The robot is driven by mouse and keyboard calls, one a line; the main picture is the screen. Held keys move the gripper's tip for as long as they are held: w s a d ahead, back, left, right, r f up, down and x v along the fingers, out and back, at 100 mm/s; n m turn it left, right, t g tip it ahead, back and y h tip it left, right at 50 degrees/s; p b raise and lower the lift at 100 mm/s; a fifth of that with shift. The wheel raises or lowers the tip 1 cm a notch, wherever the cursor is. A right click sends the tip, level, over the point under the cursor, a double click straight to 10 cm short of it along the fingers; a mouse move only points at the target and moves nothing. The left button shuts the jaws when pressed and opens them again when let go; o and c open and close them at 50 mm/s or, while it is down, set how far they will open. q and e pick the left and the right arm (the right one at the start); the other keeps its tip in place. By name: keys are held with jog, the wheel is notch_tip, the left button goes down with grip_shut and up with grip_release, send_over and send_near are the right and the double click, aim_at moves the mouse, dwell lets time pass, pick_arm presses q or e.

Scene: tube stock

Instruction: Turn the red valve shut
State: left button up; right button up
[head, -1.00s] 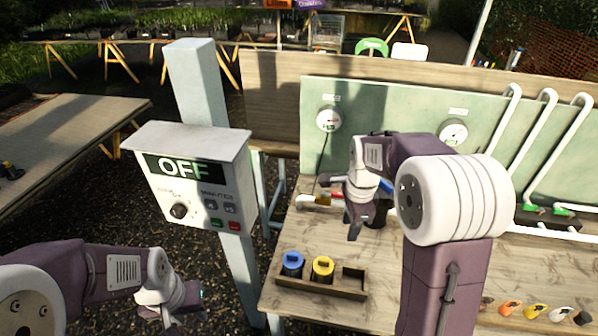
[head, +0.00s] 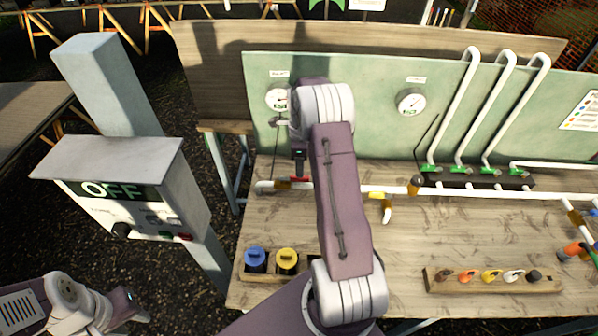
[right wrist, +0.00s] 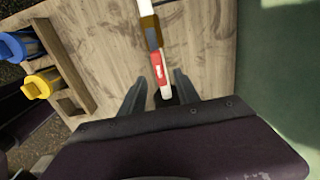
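The red valve handle (head: 301,179) shows at the left part of the white pipe along the back of the bench. In the right wrist view the red handle (right wrist: 158,72) lies in line with the pipe, beside a brass-coloured fitting (right wrist: 150,32). My right gripper (head: 299,168) is above the pipe at the handle, fingers pointing down. In the right wrist view its fingers (right wrist: 158,92) are spread, with the handle's end between them and a gap on both sides. My arm hides part of the pipe. My left gripper (head: 130,306) is at lower left, away from the bench; its finger opening is unclear.
A control box (head: 125,190) reading OFF stands on a post at left. A wooden holder with a blue cap (head: 255,257) and a yellow cap (head: 287,258) is at the bench's front left. A gauge (head: 411,101) and green-handled valves (head: 459,168) are right of my arm.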

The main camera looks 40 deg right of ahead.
aim_at(294, 178)
jog(key=shift+s+f+p, duration=0.1)
jog(key=shift+f+p, duration=0.25)
jog(key=shift+f, duration=1.95)
grip_shut()
jog(key=shift+r, duration=0.1)
